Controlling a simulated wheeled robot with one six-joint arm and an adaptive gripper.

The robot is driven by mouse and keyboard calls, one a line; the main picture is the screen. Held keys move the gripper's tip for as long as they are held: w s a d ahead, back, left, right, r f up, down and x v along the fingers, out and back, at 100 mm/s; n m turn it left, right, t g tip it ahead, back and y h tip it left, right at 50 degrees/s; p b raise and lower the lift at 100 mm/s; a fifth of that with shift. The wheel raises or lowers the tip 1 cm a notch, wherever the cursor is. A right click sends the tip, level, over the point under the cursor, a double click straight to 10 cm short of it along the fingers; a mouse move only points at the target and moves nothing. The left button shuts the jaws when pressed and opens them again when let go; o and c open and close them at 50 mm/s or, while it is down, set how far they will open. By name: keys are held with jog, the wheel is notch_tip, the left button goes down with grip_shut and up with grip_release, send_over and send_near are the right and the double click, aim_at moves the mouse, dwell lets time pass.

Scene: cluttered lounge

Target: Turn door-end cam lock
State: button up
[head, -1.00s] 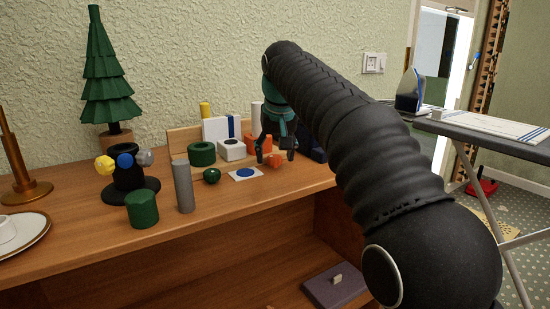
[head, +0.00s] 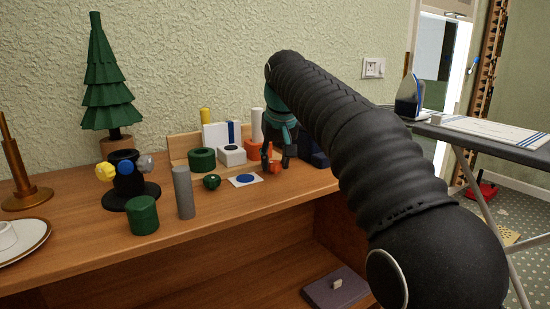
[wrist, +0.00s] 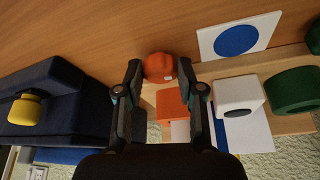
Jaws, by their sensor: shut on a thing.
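My gripper (head: 277,160) points down at the back right of the wooden desk top. Its two fingers close around a small rounded orange piece (head: 273,167). In the wrist view, this orange piece (wrist: 160,66) shows between the fingertips (wrist: 165,78), with a small pale mark at its right edge. An orange block (head: 253,149) stands just behind it. In the wrist view, the orange block (wrist: 171,104) lies between the fingers, nearer the palm. I cannot tell from its look which thing is the door-end cam lock. The fingers hide part of the orange piece.
A white block (head: 231,155), green ring (head: 202,159) and blue-dotted card (head: 244,180) sit left of my gripper. A dark blue box (wrist: 60,95) with a yellow knob (wrist: 25,110) stands close on the other side. A grey cylinder (head: 183,192) stands farther left.

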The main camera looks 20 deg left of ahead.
jog(key=n+p, duration=0.1)
jog(key=n+g+p, duration=0.1)
jog(key=p, duration=0.1)
jog(key=shift+w+d+r+n+y, duration=0.15)
jog(key=shift+r+n+y, duration=0.1)
jog(key=shift+n+y, duration=0.15)
jog(key=n+p, duration=0.2)
jog(key=shift+w+d+n+g+y, duration=0.1)
jog(key=shift+n+g+y, duration=0.2)
jog(key=shift+n+g, duration=0.1)
jog(key=n, duration=0.2)
jog(key=n+g+p, duration=0.1)
jog(key=shift+w+f+y, duration=0.15)
jog(key=shift+f+y, duration=0.1)
jog(key=shift+y, duration=0.05)
jog(key=shift+w+n+g, duration=0.1)
jog(key=shift+n+g, duration=0.5)
jog(key=shift+n, duration=0.8)
jog(key=o, duration=1.1)
jog(key=shift+o, duration=0.2)
